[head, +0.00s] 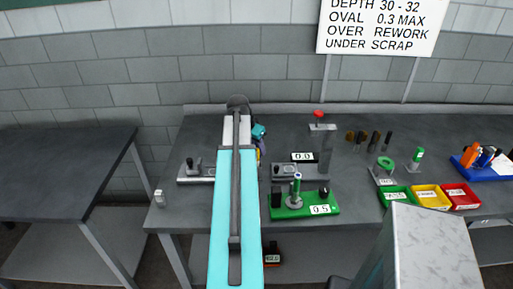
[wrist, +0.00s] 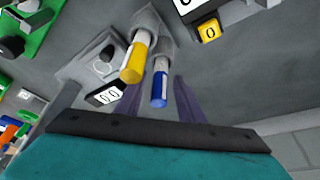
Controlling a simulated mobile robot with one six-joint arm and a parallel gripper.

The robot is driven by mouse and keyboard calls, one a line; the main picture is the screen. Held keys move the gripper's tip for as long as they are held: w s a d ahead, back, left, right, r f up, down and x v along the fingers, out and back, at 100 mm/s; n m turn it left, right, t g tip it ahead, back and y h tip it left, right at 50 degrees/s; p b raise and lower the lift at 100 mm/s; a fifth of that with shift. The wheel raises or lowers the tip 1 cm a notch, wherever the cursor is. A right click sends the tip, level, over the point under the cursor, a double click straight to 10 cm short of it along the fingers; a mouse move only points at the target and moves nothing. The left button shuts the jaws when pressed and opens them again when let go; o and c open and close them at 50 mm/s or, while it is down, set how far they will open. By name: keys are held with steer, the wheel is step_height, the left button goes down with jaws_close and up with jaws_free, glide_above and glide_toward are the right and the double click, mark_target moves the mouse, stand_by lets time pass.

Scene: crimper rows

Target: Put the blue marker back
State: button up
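The blue marker (wrist: 160,88) has a white upper part and a blue end in the wrist view. Its far end meets a grey block (wrist: 158,24); I cannot tell how deep it sits. My gripper (wrist: 155,82) has its two purple-grey fingers apart, one on each side of the blue marker, with gaps visible. A yellow marker (wrist: 133,62) stands close beside the blue one, near the left finger. In the head view my arm hides most of this spot, and the blue marker cannot be made out.
A grey fixture with a 0.0 label (head: 302,157) and a green fixture labelled 0.5 (head: 325,210) stand right of my arm. Green (head: 396,196), yellow (head: 430,198) and red (head: 460,196) bins sit further right, near a blue tray (head: 490,172). The left table (head: 60,170) is bare.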

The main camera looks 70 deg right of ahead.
steer(key=b+v, duration=0.2)
steer(key=v, duration=1)
steer(key=shift+r+b, duration=0.2)
steer(key=shift+b, duration=0.1)
steer(key=shift+w+r, duration=0.1)
steer(key=shift+w, duration=0.05)
stand_by(0.8)
